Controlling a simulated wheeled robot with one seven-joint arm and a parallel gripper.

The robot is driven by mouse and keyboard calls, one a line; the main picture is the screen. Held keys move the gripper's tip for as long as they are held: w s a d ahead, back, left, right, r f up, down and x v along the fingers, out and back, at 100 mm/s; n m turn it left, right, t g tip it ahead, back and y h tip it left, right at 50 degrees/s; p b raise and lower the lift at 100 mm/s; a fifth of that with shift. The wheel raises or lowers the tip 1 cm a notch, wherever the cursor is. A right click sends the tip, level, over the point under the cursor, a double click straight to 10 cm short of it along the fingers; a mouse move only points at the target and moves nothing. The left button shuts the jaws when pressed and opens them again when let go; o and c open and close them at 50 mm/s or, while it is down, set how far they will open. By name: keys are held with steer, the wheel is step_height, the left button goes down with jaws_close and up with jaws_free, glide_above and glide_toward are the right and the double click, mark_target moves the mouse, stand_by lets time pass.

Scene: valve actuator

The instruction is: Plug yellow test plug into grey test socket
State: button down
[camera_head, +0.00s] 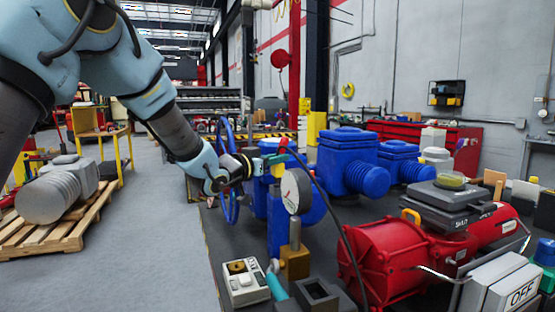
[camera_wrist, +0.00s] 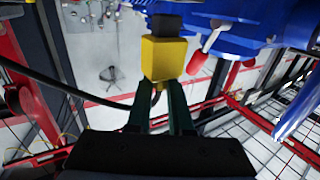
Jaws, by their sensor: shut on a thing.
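The yellow test plug (camera_wrist: 163,58) has a black end and is held between the green fingers of my gripper (camera_wrist: 160,92) in the wrist view. A black cable runs from near the plug to the left there. A dark grey box with a square opening (camera_head: 318,290), which looks like the grey test socket, sits at the bottom edge of the head view, below and apart from my gripper.
A pressure gauge (camera_head: 295,191) on a brass fitting stands between my gripper and the grey box. A white switch box (camera_head: 245,283) is left of it, a red actuator (camera_head: 400,262) right. Blue valves (camera_head: 347,158) stand behind. A black cable (camera_head: 340,225) hangs down past the gauge.

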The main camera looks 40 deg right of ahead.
steer(key=shift+f+b, duration=1.3)
steer(key=shift+f, duration=0.15)
steer(key=c, duration=0.7)
jaws_free()
steer(key=shift+c, duration=0.2)
steer(key=shift+a, duration=0.1)
steer(key=s+a+b, duration=0.1)
steer(key=a+b, duration=0.1)
steer(key=a, duration=0.8)
steer(key=shift+s+a+b, duration=0.2)
steer(key=shift+a+b, duration=0.1)
steer(key=shift+b, duration=0.05)
